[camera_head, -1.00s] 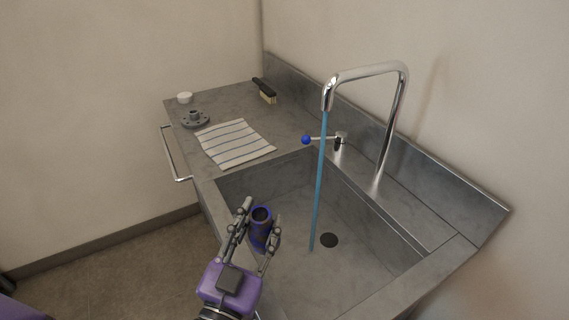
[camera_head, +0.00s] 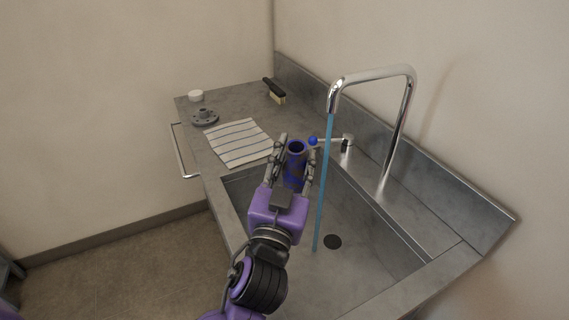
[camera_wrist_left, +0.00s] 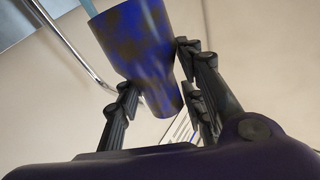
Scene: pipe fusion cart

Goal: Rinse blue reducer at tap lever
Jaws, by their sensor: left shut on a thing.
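The blue reducer (camera_head: 295,165) is held upright between the fingers of my left gripper (camera_head: 293,158), which is shut on it. It is above the back left part of the sink, left of the blue water stream (camera_head: 322,180). In the left wrist view the reducer (camera_wrist_left: 138,45) shows brown dirt patches over its blue wall, between the gripper's fingers (camera_wrist_left: 160,85). The tap lever (camera_head: 330,141) with its blue knob is just behind and right of the reducer. The tap spout (camera_head: 372,73) arches over the sink, and water runs down. My right gripper is not in view.
The steel sink (camera_head: 375,262) has a dark drain (camera_head: 332,242). On the counter to the left lie a striped cloth (camera_head: 238,142), a grey flanged part (camera_head: 204,117), a white round item (camera_head: 196,96) and a brush (camera_head: 274,90). A rail (camera_head: 183,152) runs along the counter's left edge.

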